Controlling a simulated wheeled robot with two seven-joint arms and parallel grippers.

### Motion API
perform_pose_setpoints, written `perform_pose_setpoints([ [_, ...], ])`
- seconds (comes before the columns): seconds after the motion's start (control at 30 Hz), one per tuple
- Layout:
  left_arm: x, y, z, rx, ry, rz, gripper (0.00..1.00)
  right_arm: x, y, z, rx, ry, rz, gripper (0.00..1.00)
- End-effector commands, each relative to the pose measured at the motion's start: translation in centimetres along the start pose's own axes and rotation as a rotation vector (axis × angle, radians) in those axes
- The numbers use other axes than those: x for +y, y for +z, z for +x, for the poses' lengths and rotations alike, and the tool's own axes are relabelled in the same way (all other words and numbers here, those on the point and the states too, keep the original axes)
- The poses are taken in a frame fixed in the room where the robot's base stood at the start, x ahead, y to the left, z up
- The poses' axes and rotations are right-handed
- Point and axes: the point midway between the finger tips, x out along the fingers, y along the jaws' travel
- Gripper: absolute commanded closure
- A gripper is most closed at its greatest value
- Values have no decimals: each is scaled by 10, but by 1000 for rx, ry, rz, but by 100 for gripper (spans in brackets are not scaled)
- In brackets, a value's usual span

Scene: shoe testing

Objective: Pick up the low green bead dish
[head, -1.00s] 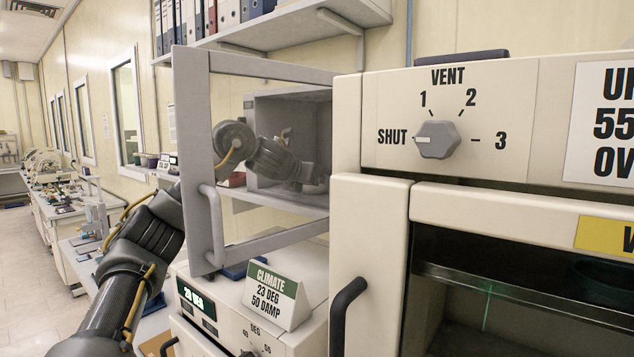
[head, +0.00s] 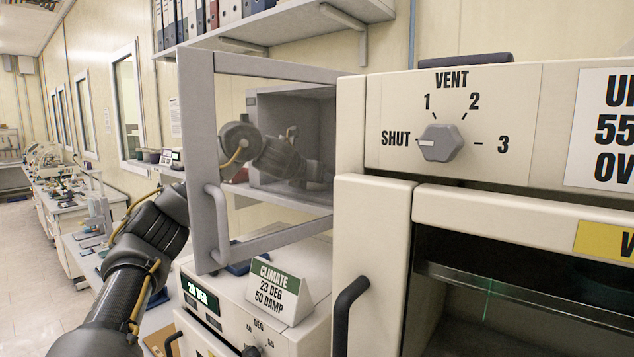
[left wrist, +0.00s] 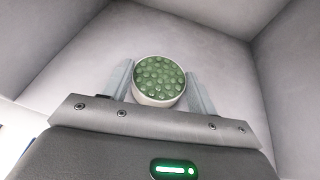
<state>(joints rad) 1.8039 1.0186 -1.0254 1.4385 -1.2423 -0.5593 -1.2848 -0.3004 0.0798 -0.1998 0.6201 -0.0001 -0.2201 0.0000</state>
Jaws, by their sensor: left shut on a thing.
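The low green bead dish (left wrist: 159,80) is a round, pale-rimmed dish full of green beads, seen in the left wrist view. My left gripper (left wrist: 158,84) has one grey finger on each side of it and is shut on the dish. Whether the dish touches the chamber floor I cannot tell. In the head view my left arm passes behind the clear door and reaches into the open grey chamber (head: 291,103). The dish and the fingertips cannot be made out there. My right gripper is not in view.
The grey-framed clear door (head: 198,160) stands open in front of my left forearm. Pale chamber walls close in around the gripper. A climate sign (head: 275,290) stands on the cabinet below. The cream oven (head: 372,250) with its vent knob (head: 440,143) fills the right side.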

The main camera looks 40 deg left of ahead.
Motion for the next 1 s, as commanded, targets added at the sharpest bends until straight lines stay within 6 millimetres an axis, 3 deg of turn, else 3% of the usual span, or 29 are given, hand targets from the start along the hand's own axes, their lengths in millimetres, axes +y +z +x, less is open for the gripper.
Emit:
perform_pose_setpoints([
  [0.27, 0, 3, -5, -3, -1, -2, 66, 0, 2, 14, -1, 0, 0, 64],
  [0.7, 1, 66, -32, -2, -2, -3, 66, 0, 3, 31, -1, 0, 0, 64],
  [0.83, 7, 50, -55, -6, 1, 2, 66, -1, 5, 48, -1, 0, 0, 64],
  [1.0, 10, 46, -76, -8, 2, 4, 66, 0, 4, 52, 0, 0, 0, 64],
])
